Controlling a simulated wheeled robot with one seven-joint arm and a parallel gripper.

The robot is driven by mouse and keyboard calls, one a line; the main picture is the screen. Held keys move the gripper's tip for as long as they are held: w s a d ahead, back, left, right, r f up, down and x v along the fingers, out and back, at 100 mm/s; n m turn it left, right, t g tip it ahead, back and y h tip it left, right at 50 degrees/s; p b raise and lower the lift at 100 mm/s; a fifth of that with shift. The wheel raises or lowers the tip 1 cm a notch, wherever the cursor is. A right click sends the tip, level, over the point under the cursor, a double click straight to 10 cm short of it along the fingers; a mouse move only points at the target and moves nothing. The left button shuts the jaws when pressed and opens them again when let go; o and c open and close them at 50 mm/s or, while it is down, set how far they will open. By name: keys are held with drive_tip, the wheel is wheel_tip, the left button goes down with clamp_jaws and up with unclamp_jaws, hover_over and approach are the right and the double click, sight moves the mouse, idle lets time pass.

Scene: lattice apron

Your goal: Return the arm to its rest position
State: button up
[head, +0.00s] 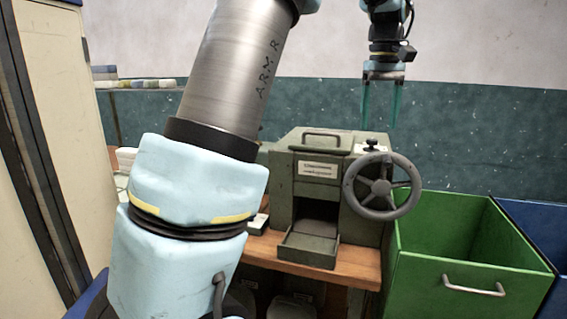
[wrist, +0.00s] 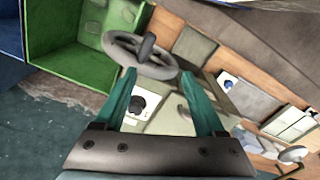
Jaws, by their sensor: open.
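My arm (head: 235,70) crosses the left half of the head view, with large pale-blue and metal links close to the camera. My gripper (head: 383,106) hangs in the air at the upper right of the head view, pointing down, above the green machine. Its two teal fingers are apart with nothing between them. In the wrist view the open gripper (wrist: 165,105) shows from behind, with the machine's handwheel and top beyond its fingertips.
A green machine (head: 318,170) with a handwheel (head: 382,187) and front tray (head: 307,250) stands on a wooden bench (head: 355,270). A green bin (head: 455,270) and a blue bin (head: 540,220) stand to its right. A cream cabinet (head: 70,120) is at the left.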

drive_tip(key=s+a+f+m+t, duration=0.1)
drive_tip(key=s+a+f, duration=0.2)
drive_tip(key=a+f, duration=0.65)
drive_tip(key=s+a+f, duration=0.3)
drive_tip(key=a+f, duration=0.4)
drive_tip(key=a, duration=0.6)
drive_tip(key=s+a+f+m, duration=0.1)
drive_tip(key=s+a+f, duration=0.4)
drive_tip(key=s+a, duration=0.1)
drive_tip(key=shift+s+f, duration=0.2)
drive_tip(key=shift+s, duration=0.35)
